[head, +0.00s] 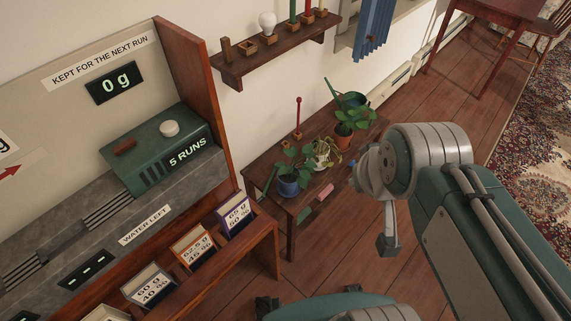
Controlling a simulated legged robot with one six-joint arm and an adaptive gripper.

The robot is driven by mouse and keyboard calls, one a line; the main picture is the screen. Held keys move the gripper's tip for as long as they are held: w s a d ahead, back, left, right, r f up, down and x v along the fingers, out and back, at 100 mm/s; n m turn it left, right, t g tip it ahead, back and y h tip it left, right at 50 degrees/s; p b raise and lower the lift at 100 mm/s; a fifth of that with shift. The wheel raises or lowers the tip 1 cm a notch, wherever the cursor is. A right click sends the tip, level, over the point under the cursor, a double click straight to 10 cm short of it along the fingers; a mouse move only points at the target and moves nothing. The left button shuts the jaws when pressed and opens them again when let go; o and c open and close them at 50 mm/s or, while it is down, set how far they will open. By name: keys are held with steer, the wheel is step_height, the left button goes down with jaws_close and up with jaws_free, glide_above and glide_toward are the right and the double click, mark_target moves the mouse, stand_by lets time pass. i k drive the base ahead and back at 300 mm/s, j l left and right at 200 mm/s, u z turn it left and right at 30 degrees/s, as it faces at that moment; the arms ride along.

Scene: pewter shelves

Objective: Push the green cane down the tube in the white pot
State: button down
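The white pot (322,160) stands on the small wooden table between two other plants, with a drooping pale-leaved plant in it. Leaves cover much of it, and I cannot make out a tube. A thin green rod (269,181) slants at the table's left end, and an upright green stick (293,11) stands on the wall shelf, cut by the top edge. I cannot tell which is the green cane. My gripper (388,244) hangs at the end of my arm, right of the table and apart from the pots. Its fingers are not clear enough to judge their opening.
The table (262,165) also holds a blue pot (289,187), a terracotta pot (344,141), a watering can (351,100) and a red-topped stick (298,117). Green and pink blocks are at its front. A counter with labelled cards (193,247) fills the left. Floor (335,250) is open in front.

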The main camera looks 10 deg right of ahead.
mark_target(322, 149)
steer(key=l+u, duration=0.45)
steer(key=l, duration=0.8)
steer(key=i+l+u, duration=0.25)
steer(key=i+l, duration=0.25)
steer(key=l, duration=0.2)
steer(key=i+l+u, duration=0.15)
steer(key=l, duration=0.25)
steer(key=i, duration=0.35)
